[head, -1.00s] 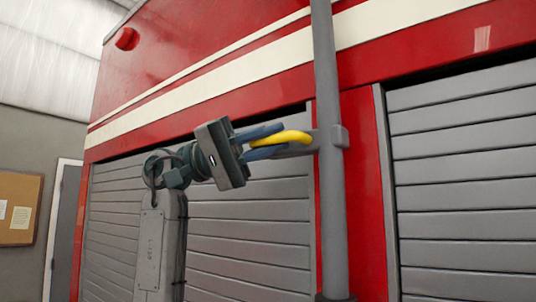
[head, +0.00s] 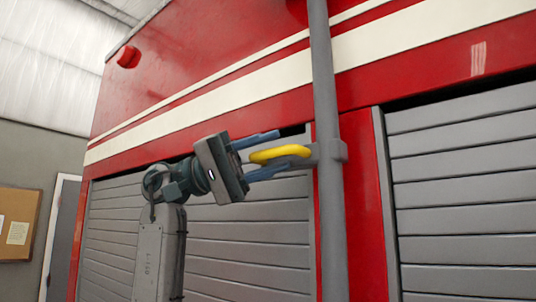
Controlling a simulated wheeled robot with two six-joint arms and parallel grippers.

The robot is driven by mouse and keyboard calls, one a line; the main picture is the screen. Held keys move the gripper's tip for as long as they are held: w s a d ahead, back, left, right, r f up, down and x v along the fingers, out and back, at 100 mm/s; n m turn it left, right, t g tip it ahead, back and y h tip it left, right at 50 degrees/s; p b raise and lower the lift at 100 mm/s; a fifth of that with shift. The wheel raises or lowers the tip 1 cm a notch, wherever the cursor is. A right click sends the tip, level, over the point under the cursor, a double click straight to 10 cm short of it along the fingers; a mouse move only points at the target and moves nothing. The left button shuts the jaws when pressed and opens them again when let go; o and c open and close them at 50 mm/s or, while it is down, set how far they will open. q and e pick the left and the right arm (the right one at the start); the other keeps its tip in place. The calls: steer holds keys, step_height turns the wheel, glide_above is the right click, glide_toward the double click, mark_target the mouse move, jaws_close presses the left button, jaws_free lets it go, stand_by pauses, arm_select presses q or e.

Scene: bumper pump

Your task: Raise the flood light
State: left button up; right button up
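A grey vertical pole (head: 328,210) stands in front of the red fire truck. A yellow handle (head: 278,154) sticks out to the left from a grey collar (head: 336,152) on the pole. My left gripper (head: 278,154) is open, with one blue-grey finger above the handle and one below it. There are gaps between the fingers and the handle. The flood light itself is not in view; the pole runs out of the top of the picture. My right gripper is not in view.
The red truck side (head: 220,75) with grey roller shutters (head: 465,190) stands close behind the pole. A cork board (head: 17,222) and a door hang on the wall at far left. The space left of the handle is taken by my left arm.

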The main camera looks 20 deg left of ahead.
arm_select(q)
steer(key=b+v, duration=0.4)
steer(key=v, duration=0.6)
steer(key=shift+a, duration=0.3)
steer(key=shift+f, duration=0.1)
